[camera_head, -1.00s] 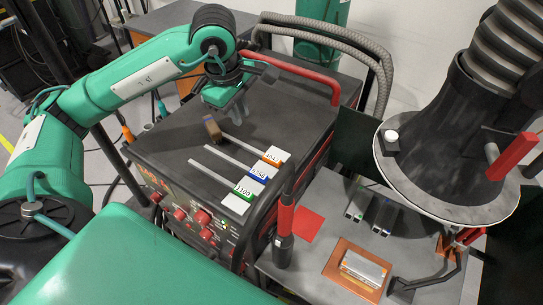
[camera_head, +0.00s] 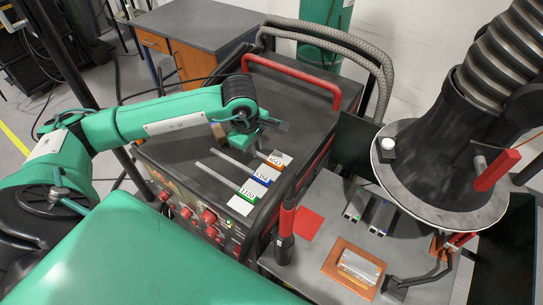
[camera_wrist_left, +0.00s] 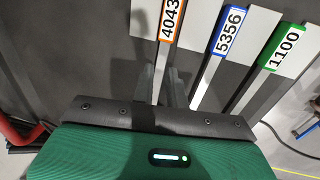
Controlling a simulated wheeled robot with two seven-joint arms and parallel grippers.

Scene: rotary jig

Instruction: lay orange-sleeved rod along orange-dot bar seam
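The orange-sleeved rod, tagged 4043 (camera_head: 279,159), lies on the dark top of a welding machine; its tag also shows in the left wrist view (camera_wrist_left: 171,20). My left gripper (camera_head: 240,142) is low over this rod's bare end, behind the tag. In the left wrist view its two fingers (camera_wrist_left: 162,88) stand apart on either side of the rod, and contact cannot be told. A silver bar piece (camera_head: 360,268) with a seam lies on a copper-coloured plate on the lower grey table. I cannot make out its dot. My right gripper does not show.
The blue-tagged rod 5356 (camera_head: 264,174) and green-tagged rod 1100 (camera_head: 250,192) lie beside the orange one. Bars with small green and blue marks (camera_head: 357,205) stand farther back on the table. A red-handled torch (camera_head: 286,225) and a large black hood (camera_head: 440,170) flank the table.

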